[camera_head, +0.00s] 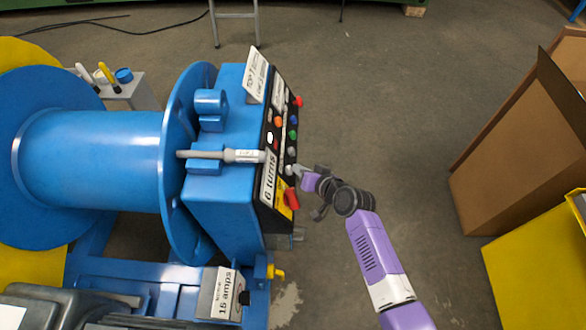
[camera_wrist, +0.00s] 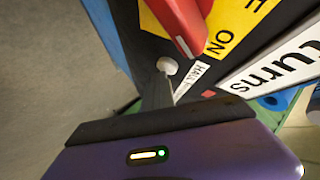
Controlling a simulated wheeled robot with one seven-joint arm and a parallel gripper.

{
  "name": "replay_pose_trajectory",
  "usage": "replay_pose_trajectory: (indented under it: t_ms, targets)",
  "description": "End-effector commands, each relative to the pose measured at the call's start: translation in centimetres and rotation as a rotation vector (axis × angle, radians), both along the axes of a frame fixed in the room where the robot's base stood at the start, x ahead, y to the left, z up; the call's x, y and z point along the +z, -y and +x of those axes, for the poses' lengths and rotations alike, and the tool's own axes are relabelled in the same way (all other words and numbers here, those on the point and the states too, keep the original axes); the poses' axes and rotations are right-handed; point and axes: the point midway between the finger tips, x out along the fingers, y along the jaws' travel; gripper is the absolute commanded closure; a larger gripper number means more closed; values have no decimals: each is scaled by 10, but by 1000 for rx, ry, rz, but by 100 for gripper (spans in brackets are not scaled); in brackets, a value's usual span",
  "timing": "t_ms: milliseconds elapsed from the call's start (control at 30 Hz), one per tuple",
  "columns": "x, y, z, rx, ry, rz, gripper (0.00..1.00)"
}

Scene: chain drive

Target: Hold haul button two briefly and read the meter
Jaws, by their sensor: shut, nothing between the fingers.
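The blue machine's black control panel (camera_head: 278,140) carries several coloured buttons on its right face. My gripper (camera_head: 299,171) is shut and empty at the lower part of this panel, close to a pale button (camera_head: 289,169). In the wrist view, the shut fingers (camera_wrist: 158,90) point at a round white button (camera_wrist: 167,65) beside a small label reading "HAUL" (camera_wrist: 194,76). The label's number is hidden, so I cannot tell which haul button this is. I cannot tell whether the fingertips touch the button. No meter dial or reading is legible in either view.
A red switch handle (camera_head: 291,199) on a yellow "ON" plate (camera_wrist: 235,28) sits close to my fingers. A "6 turns" sign (camera_head: 269,179) and a "15 amps" sign (camera_head: 227,293) are on the machine. A cardboard box (camera_head: 520,140) stands right, with clear floor between.

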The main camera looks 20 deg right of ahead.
Motion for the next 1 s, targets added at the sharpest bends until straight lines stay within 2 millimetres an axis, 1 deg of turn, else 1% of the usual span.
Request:
replay_pose_trajectory:
  t_ms: [333, 700, 1000]
  targets:
    - [0, 0, -1, 1, 0, 1, 100]
    - [8, 15, -5, -1, 0, 1, 100]
    - [9, 16, -5, 0, 0, 0, 100]
